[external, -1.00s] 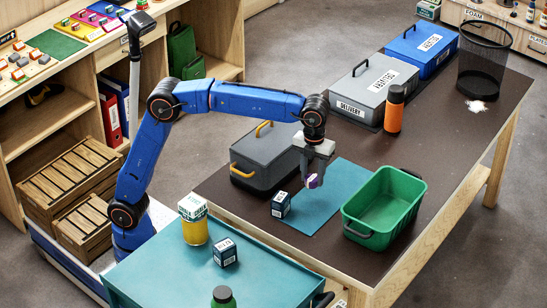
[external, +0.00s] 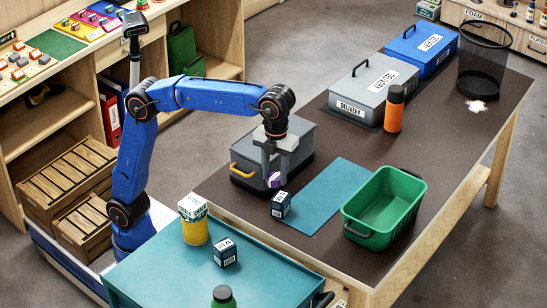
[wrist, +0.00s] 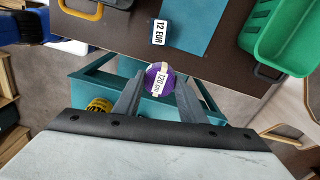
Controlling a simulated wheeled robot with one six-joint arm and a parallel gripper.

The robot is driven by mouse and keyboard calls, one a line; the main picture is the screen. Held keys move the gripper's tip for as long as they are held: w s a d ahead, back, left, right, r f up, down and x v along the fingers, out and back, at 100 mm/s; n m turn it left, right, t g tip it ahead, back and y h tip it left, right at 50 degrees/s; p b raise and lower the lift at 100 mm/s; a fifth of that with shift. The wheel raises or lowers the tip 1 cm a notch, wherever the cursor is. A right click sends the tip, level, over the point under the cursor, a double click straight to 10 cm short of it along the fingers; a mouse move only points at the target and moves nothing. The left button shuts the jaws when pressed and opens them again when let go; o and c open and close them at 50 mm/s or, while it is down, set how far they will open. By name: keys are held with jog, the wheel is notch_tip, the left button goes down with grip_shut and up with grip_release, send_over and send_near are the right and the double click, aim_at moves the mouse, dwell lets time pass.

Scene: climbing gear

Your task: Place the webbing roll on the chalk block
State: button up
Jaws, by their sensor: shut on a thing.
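The webbing roll (external: 274,181) is purple with a pale band; in the wrist view the roll (wrist: 153,84) shows a "120 cm" label. My gripper (external: 271,177) is shut on it; the gripper (wrist: 158,90) has a finger on each side of the roll. A dark blue block with a white label (external: 281,205) stands on the brown table by the teal mat, just below and right of the roll; in the wrist view this block (wrist: 160,32) reads "12 EUR". A similar dark block (external: 225,252) stands on the teal cart. I cannot tell which is the chalk block.
A grey toolbox with yellow handles (external: 272,157) stands just behind my gripper. A green bin (external: 385,208) is to the right, beyond the teal mat (external: 328,195).

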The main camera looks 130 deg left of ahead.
jog(key=s+d+r, duration=0.3)
jog(key=d, duration=0.4)
jog(key=s+d+r, duration=0.3)
jog(key=d, duration=0.3)
notch_tip(320, 180, up, 4)
send_over(192, 202)
jog(key=shift+a+f, duration=0.1)
jog(key=shift+f, duration=4.4)
jog(key=shift+f, duration=0.1)
jog(key=o, duration=1.1)
jog(key=shift+c, duration=0.2)
notch_tip(192, 202, up, 12)
jog(key=shift+w+a, duration=0.2)
jog(key=shift+a, duration=0.15)
